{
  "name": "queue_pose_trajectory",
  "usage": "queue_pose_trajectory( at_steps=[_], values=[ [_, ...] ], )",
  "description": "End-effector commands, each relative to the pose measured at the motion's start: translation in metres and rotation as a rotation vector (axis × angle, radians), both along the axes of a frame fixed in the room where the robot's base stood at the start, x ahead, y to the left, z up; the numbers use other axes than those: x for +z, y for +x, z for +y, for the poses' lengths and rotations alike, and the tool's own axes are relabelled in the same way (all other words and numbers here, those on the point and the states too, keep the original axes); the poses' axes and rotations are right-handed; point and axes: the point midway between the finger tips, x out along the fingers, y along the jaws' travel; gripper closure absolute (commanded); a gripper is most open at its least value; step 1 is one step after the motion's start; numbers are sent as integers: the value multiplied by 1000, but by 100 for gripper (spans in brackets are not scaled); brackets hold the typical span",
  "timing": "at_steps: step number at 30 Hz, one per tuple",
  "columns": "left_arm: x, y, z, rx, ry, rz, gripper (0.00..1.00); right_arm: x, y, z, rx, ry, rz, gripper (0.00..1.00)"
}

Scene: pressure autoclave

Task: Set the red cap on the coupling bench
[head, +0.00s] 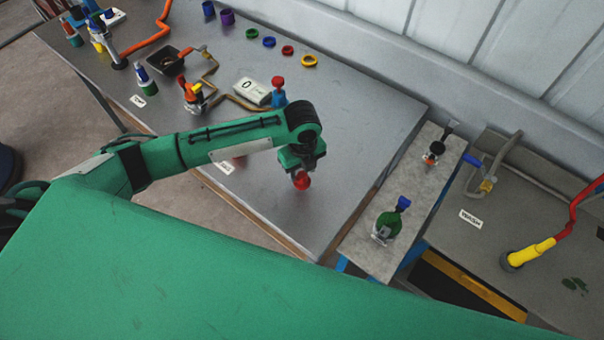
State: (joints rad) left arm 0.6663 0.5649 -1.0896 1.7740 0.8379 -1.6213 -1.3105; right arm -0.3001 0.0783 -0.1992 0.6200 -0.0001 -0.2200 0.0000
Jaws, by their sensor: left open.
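My left gripper (301,165) points down over the front right part of the big grey metal bench (355,130). Its jaws are open. A round red thing (301,182), which looks like the red cap, is directly under the fingertips. I cannot tell whether it touches the jaws or rests on the bench. The bench labels are too small to read surely, so I cannot tell which surface is named the coupling bench. My right gripper is not in view.
A blue fitting with a red top (278,92) and a white display box (251,92) stand behind my forearm. Coloured rings (287,50) lie at the back. The bench's right part is clear.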

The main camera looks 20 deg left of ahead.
Motion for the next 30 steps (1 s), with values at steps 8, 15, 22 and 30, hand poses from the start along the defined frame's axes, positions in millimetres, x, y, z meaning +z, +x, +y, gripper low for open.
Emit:
queue_pose_trajectory(
  at_steps=[8, 15, 22, 30],
  values=[
    [59, 2, -1, -1, -2, -5, 56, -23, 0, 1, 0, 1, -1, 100],
    [91, 1, -1, 0, -1, -3, 56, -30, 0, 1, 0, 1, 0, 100],
    [97, 0, 0, 0, 0, 0, 56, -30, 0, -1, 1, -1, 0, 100],
    [97, 0, 0, 0, -1, -1, 56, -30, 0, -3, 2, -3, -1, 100]
  ],
)
